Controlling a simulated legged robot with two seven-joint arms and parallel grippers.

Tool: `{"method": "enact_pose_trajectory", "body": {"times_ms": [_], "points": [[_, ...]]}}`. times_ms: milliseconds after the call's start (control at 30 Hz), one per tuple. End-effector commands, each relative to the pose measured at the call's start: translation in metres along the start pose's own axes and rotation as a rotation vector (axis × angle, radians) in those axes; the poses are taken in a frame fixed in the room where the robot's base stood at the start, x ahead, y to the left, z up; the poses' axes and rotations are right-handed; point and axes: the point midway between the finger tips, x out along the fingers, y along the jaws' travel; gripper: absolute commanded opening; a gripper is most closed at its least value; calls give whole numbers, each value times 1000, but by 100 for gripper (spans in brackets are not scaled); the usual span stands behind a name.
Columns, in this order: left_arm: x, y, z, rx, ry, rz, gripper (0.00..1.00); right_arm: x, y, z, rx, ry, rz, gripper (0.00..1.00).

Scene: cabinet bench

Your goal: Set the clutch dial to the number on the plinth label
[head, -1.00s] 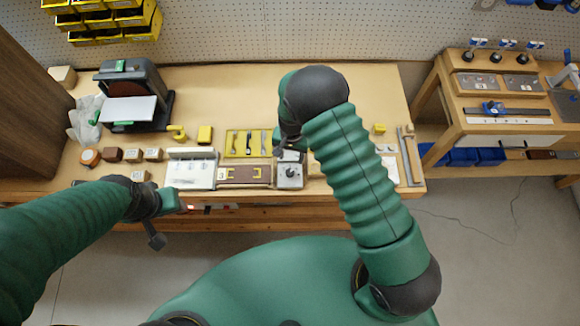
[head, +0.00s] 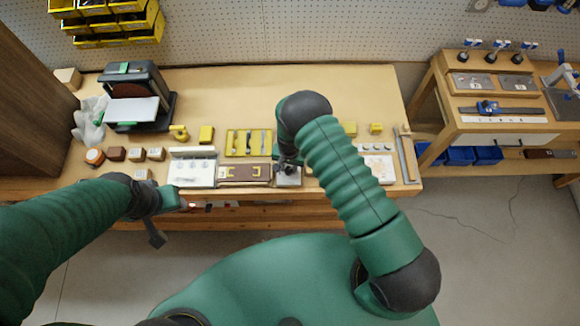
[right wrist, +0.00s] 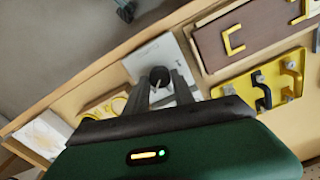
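The clutch dial is a dark round knob (right wrist: 160,75) on a light grey plate (right wrist: 150,52), seen in the right wrist view. In the head view the plate (head: 288,182) sits at the bench's front edge, its knob mostly covered by my right gripper (head: 286,167). In the right wrist view the right gripper's two dark fingers (right wrist: 162,92) stand apart, one on each side of the knob; I cannot tell whether they touch it. The dial's marks and the plinth label's number are not readable. My left gripper (head: 157,222) hangs in front of the bench, its opening unclear.
A brown panel with yellow handles (head: 244,172) is directly left of the dial plate, with a yellow tray (head: 248,152) behind. A white-topped box (head: 191,170) is farther left, and a white sheet with round spots (head: 376,165) is to the right. The bench's back middle is clear.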

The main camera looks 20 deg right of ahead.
Motion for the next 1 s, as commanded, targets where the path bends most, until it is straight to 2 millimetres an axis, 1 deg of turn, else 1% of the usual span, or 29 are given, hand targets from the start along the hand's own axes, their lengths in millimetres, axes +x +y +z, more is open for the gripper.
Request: {"method": "enact_pose_trajectory", "body": {"times_ms": [33,100,133,300,467,567,700,733,867,900,1000], "points": [[0,0,0,0,0,0,42,0,4,0,1,-2,8,10],[0,0,0,0,0,0,42,0,5,-1,2,-2,9,1],[0,0,0,0,0,0,42,0,5,-1,2,-2,9,0],[0,0,0,-1,0,0,42,1,5,0,0,-3,8,0],[15,0,4,-1,0,0,42,4,3,1,-66,-5,4,0],[12,0,3,0,0,0,42,1,3,2,-80,-6,6,0],[12,0,3,0,0,0,42,1,4,1,-80,-7,7,0],[12,0,3,0,0,0,42,1,4,1,-80,-7,8,31],[12,0,3,0,0,0,42,1,4,1,-79,-5,7,48],[12,0,3,-1,0,0,42,1,4,1,-79,-5,7,50],[12,0,3,-1,0,0,42,0,4,0,-79,-4,7,50]]}}
